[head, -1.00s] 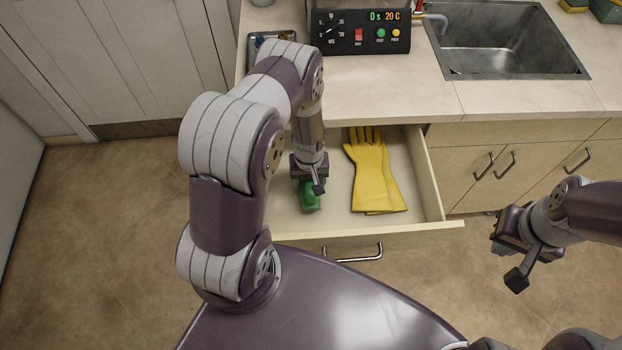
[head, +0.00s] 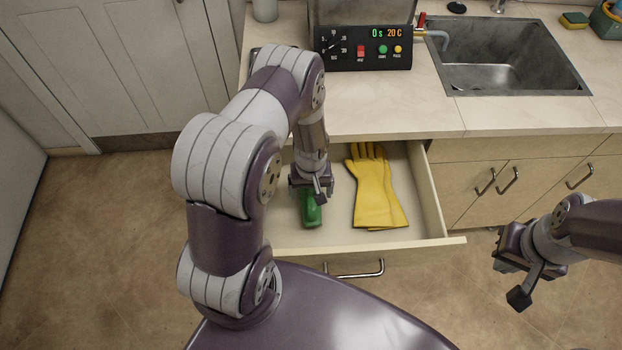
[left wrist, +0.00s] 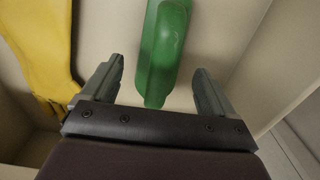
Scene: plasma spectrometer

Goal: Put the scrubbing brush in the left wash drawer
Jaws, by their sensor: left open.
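The green scrubbing brush (head: 311,210) lies on the floor of the open left wash drawer (head: 430,195), to the left of the yellow glove. My left gripper (head: 315,190) is inside the drawer area, just above the brush's far end, and is open. In the left wrist view the brush (left wrist: 165,50) lies between the two spread fingers (left wrist: 157,88), with gaps on both sides. Part of the brush is hidden under my gripper in the head view. My right gripper (head: 508,280) hangs in front of the cabinets at the right; its finger opening is unclear.
Yellow rubber gloves (head: 377,190) lie in the drawer and also show in the left wrist view (left wrist: 40,45). The drawer's front has a metal handle (head: 355,270). A black control panel (head: 365,48) and a sink (head: 505,60) are on the counter.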

